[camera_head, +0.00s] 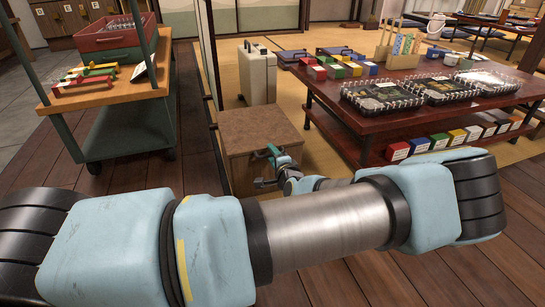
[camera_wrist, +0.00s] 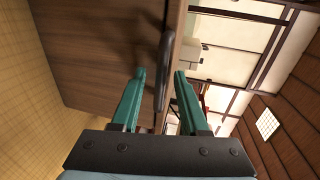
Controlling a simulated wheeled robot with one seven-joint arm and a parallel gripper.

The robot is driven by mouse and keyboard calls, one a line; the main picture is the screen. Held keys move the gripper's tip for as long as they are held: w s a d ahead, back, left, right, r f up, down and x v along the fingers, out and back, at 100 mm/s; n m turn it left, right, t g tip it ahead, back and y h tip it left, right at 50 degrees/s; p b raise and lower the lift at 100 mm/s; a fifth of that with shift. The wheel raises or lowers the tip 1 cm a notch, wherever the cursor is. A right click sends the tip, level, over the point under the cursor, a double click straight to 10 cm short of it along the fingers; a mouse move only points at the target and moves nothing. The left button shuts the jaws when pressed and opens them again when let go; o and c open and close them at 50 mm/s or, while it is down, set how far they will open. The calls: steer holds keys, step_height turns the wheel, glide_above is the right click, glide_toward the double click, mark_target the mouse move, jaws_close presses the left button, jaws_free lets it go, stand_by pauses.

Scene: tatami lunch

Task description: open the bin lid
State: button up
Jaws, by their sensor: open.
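The bin (camera_head: 235,170) is a brown wooden box on the floor left of the low table. Its flat lid (camera_head: 245,126) lies level on top and looks closed. My gripper (camera_head: 272,152) is at the bin's front right edge, covering part of the front. In the wrist view, a dark bar handle (camera_wrist: 162,80) stands along the edge of a brown wooden panel (camera_wrist: 95,50). My gripper's teal fingers (camera_wrist: 159,72) are open, with the handle between them in the picture. I cannot tell whether either finger touches it.
A low table (camera_head: 350,110) with black trays (camera_head: 430,92) and coloured boxes stands close on the right. A green cart (camera_head: 130,125) with a red crate (camera_head: 115,38) stands at left. A pale case (camera_head: 257,75) stands behind the bin.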

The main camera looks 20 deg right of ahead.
jaws_close()
stand_by(1.4)
